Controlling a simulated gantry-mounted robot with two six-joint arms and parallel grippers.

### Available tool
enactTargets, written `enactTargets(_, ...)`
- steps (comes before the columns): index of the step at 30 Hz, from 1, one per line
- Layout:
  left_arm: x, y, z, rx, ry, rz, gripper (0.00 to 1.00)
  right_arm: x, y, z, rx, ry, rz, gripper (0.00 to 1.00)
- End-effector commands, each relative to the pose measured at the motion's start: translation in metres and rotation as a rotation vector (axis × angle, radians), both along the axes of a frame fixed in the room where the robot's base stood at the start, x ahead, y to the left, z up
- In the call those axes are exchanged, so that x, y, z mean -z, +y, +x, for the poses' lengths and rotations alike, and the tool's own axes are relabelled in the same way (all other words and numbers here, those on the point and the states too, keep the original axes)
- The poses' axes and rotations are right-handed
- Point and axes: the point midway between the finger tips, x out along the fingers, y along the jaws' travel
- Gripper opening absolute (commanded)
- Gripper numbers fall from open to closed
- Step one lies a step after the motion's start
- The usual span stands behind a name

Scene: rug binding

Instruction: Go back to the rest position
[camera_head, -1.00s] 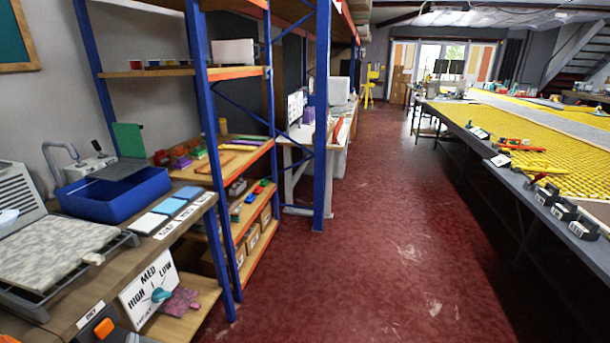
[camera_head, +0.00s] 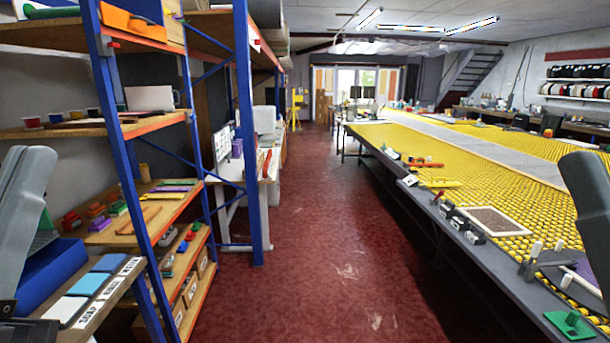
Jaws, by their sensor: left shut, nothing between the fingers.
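Both my arms are raised at the picture's sides. My left arm stands upright at the left edge. Part of my left gripper (camera_head: 24,328) shows dark at the lower left corner, shut with nothing in it, and its fingertips are hard to make out. It is in front of the left bench, near the blue tray (camera_head: 58,268). A grey link of my right arm stands at the right edge, above the yellow table; my right gripper is out of the picture.
Blue and orange shelving (camera_head: 245,130) stands at left, with blue, light and white pads (camera_head: 88,284) on the bench before it. A long yellow-topped table (camera_head: 450,170) runs along the right, with a green piece (camera_head: 570,323) at its near edge. The red floor (camera_head: 310,270) between is clear.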

Motion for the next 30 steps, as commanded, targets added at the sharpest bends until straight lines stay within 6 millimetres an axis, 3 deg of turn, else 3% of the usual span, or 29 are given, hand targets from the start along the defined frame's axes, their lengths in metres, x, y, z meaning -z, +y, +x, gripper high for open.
enactTargets(1, -0.008, -0.012, -0.028, 0.115, -0.054, -0.024, 0.00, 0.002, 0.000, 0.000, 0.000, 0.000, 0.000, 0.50)
enactTargets(2, -0.004, -0.021, -0.026, 0.216, -0.026, -0.063, 0.00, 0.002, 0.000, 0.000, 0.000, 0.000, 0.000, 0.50)
enactTargets(3, -0.040, -0.019, -0.023, 0.193, -0.024, -0.058, 0.00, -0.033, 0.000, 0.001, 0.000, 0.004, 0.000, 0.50)
enactTargets(11, -0.143, -0.018, -0.022, 0.184, -0.021, -0.055, 0.00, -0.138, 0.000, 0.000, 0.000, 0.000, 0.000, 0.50)
enactTargets(21, -0.311, -0.017, -0.021, 0.182, -0.020, -0.055, 0.00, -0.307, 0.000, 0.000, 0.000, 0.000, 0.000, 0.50)
enactTargets(24, -0.351, -0.017, -0.021, 0.182, -0.020, -0.055, 0.00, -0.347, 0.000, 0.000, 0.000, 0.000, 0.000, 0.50)
enactTargets(27, -0.375, -0.017, -0.021, 0.181, -0.019, -0.054, 0.00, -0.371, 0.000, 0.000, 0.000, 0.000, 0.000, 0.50)
enactTargets(30, -0.385, -0.017, -0.021, 0.181, -0.019, -0.054, 0.00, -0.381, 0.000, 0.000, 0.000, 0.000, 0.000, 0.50)
